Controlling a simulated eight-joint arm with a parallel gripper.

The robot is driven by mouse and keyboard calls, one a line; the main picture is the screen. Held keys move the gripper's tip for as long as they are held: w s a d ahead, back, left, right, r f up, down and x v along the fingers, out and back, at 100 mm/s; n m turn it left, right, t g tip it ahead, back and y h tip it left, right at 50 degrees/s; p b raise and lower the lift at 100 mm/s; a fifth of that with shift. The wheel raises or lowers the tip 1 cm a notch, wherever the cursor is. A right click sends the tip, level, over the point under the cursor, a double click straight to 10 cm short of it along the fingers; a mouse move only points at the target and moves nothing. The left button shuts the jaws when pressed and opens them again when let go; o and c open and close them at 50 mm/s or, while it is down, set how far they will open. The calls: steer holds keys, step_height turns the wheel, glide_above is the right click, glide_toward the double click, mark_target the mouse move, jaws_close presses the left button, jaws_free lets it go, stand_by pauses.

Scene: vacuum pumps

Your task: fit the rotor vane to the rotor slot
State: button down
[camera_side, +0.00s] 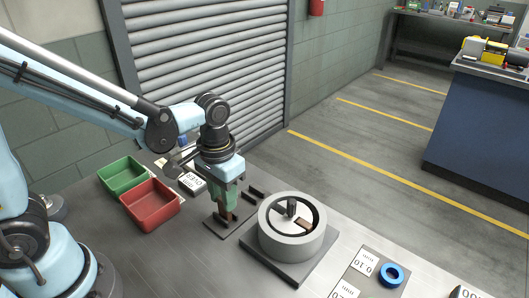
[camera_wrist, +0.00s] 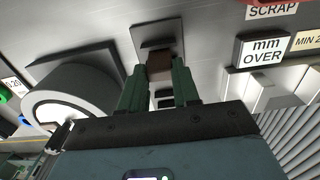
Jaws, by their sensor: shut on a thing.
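My gripper (camera_side: 224,208) has green fingers and points down over a dark flat plate (camera_side: 238,230), left of the pump. It is shut on a brown rotor vane (camera_wrist: 160,66), which shows between the fingertips in the wrist view; whether the vane touches the plate is unclear. The round grey pump housing (camera_side: 292,246) stands on a square base to the right. Inside it is the rotor (camera_side: 288,216) with a dark upright post at its middle. A brown piece (camera_side: 304,222) lies at the rotor's right side. The empty slot cannot be made out clearly.
A green bin (camera_side: 122,174) and a red bin (camera_side: 150,205) stand left of my gripper. Dark small blocks (camera_side: 257,192) lie behind the pump. A blue ring (camera_side: 391,274) and white label cards (camera_side: 365,262) lie to its right. The front left table is clear.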

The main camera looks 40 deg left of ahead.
steer(key=shift+r, duration=0.15)
steer(key=shift+r, duration=0.9)
step_height(320, 180, up, 2)
steer(key=shift+r, duration=0.15)
steer(key=s+d+r, duration=0.6)
steer(key=s+d, duration=0.1)
steer(key=d, duration=0.1)
steer(key=shift+s+d+r, duration=0.3)
steer(key=shift+s+d, duration=0.05)
steer(key=shift+s, duration=0.05)
steer(key=w+d+r, duration=0.2)
steer(key=w, duration=1)
steer(key=shift+w+d+r, duration=0.15)
steer(key=shift+r, duration=0.2)
steer(key=shift+f, duration=0.15)
